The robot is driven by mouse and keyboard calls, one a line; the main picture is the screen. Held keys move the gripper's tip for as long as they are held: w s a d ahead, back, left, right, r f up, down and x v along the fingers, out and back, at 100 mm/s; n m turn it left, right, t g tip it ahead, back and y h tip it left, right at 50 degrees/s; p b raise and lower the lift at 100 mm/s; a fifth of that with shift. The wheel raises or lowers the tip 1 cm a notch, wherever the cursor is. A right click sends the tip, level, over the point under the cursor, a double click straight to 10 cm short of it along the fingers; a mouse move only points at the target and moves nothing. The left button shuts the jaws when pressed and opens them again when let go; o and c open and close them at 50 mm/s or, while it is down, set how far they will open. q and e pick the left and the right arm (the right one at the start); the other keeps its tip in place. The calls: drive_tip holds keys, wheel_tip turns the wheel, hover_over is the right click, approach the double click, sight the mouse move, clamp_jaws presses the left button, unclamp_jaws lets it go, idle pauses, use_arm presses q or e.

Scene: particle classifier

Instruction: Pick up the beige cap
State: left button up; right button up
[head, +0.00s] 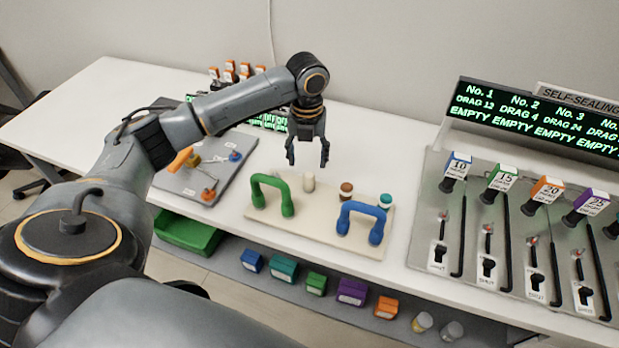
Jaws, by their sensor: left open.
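The beige cap (308,181) is a small pale cylinder standing on the cream board (318,237), just right of the green handle (272,194). My left gripper (307,163) is open and empty, pointing down above the beige cap, with its fingertips apart. I cannot tell from this view how high above the cap the fingertips are. My right gripper is not in view.
The blue handle (362,220) stands on the board to the right. A grey panel with coloured knobs (205,172) lies left. A dispenser panel (470,215) with levers and a display (540,117) fill the right. A green bin (187,233) and several coloured boxes sit on the lower shelf.

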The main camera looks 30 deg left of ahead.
sight(309, 175)
use_arm(q)
drive_tip(key=shift+w+f, duration=0.2)
drive_tip(key=shift+f, duration=1.2)
wheel_tip(309, 175, down, 4)
drive_tip(key=shift+w+f+p, duration=0.1)
drive_tip(key=shift+w+p, duration=0.05)
drive_tip(key=shift+p, duration=0.6)
drive_tip(key=shift+f, duration=0.45)
drive_tip(key=c, duration=1.1)
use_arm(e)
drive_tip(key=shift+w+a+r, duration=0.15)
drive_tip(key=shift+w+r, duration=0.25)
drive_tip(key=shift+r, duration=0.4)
